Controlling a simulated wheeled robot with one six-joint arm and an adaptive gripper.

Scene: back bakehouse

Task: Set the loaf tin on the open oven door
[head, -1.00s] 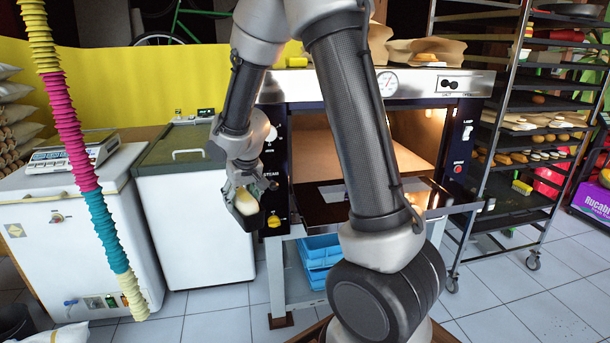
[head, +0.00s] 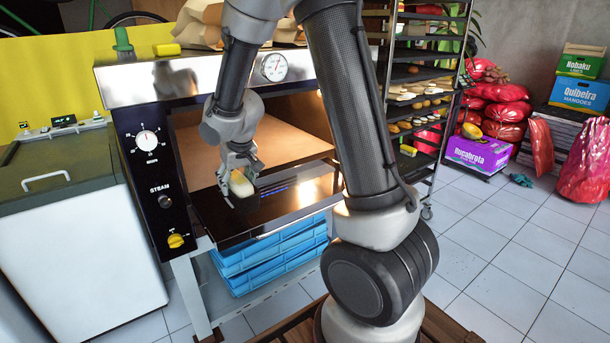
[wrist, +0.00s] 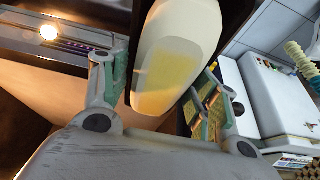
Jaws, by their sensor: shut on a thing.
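The loaf tin is dark and holds a pale, yellowish loaf (head: 242,184). My gripper (head: 241,172) is shut on the tin, over the left part of the open oven door (head: 310,196). The door lies flat, a dark glossy panel in front of the oven mouth. The dark tin blends into the door in the head view, so I cannot tell whether it touches. In the wrist view the tin's black wall (wrist: 233,22) shows beside the loaf, between the two fingers of my gripper (wrist: 165,78).
The oven front (head: 150,165) with its knobs stands left of the door. Blue crates (head: 270,250) are stacked below it. A chest freezer (head: 80,220) stands at the left and a bread rack (head: 425,90) at the right.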

